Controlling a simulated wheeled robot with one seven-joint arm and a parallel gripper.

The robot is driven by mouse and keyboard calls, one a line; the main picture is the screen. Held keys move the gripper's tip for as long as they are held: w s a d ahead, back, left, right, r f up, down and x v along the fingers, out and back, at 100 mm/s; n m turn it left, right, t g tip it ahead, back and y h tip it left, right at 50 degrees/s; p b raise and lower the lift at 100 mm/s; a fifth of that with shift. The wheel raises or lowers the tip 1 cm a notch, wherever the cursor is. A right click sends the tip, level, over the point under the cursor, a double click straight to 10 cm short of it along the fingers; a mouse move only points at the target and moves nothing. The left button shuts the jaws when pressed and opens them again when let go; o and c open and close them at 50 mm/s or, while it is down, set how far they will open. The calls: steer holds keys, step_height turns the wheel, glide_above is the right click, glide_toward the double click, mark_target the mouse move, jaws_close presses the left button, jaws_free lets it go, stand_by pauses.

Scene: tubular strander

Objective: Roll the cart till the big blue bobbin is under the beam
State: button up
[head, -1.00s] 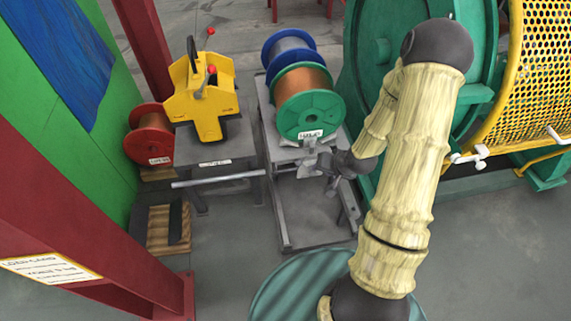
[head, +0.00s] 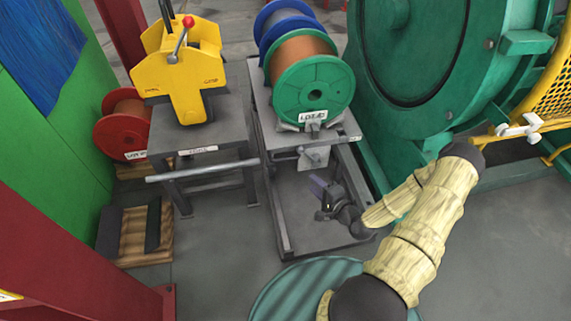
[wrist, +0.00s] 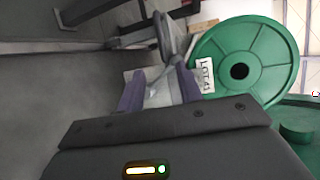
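The cart (head: 260,128) is a grey frame with a low deck. On its top lies a green-flanged bobbin (head: 341,84) with copper-coloured winding. The blue bobbin (head: 267,35) lies behind it, partly hidden. A grey plate-like lever (head: 313,158) hangs at the cart's front end. My gripper (head: 318,187) is low over the deck, just below that lever. In the wrist view its purple fingers (wrist: 158,92) are apart, with grey metal showing between and beyond them; I cannot tell whether they touch it. I cannot make out an overhead beam.
A grey stand (head: 205,160) with a front bar and a yellow device (head: 185,75) is left of the cart. A red bobbin (head: 110,138) is farther left. A red post (head: 70,215) stands front left. Green machinery (head: 400,130) is close on the right.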

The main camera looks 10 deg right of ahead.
mark_target(286, 158)
steer(key=shift+r, duration=0.1)
steer(key=b+x, duration=0.3)
steer(key=x, duration=0.5)
steer(key=b+x, duration=0.3)
steer(key=x, duration=0.5)
steer(key=shift+w+a+f+b, duration=0.15)
steer(key=shift+w+f+b, duration=0.05)
steer(key=shift+f+b, duration=0.1)
steer(key=shift+w+a+r, duration=0.1)
steer(key=shift+w+a, duration=0.05)
steer(key=shift+w, duration=0.25)
steer(key=shift+c, duration=0.5)
jaws_close()
